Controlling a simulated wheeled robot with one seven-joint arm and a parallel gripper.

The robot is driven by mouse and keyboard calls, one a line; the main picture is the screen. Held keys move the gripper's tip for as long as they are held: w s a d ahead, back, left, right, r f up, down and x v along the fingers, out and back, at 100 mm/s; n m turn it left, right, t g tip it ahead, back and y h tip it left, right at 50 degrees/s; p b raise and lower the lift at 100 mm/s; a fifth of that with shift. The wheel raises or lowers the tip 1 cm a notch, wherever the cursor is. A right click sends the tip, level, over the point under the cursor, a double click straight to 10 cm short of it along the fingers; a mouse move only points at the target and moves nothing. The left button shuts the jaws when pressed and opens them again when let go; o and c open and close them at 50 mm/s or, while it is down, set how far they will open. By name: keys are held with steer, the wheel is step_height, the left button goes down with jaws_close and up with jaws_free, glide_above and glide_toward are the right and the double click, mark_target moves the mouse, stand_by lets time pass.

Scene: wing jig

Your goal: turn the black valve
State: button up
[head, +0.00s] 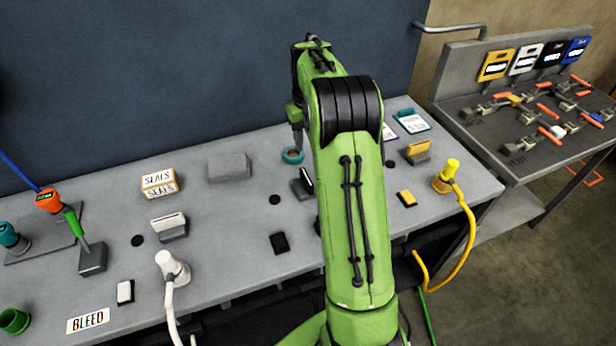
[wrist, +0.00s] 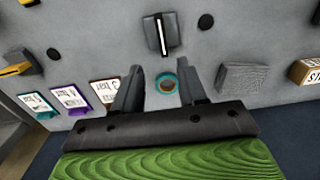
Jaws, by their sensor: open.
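The black valve (head: 301,183) stands on the grey bench just left of my green arm in the head view. It has an upright black handle with a white stripe, and my arm is close to its right side. In the wrist view the black valve (wrist: 161,36) is at the top centre, beyond my fingertips. My gripper (wrist: 162,82) is open and empty, with a finger on each side of a teal ring (wrist: 167,83) on the bench in that picture. I cannot tell its exact height. In the head view the fingertips are hard to make out.
A grey block (head: 229,167) and a SEALS box (head: 158,183) stand left of the valve. A white valve (head: 170,228) and a yellow valve (head: 417,152) stand on the same bench. Label cards (wrist: 69,98) lie left in the wrist view. Hoses run off the front edge.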

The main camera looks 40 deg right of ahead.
mark_target(307, 178)
step_height(307, 178, down, 15)
steer(key=shift+a+b, duration=0.15)
steer(key=shift+b, duration=0.7)
steer(key=shift+c, duration=0.4)
jaws_close()
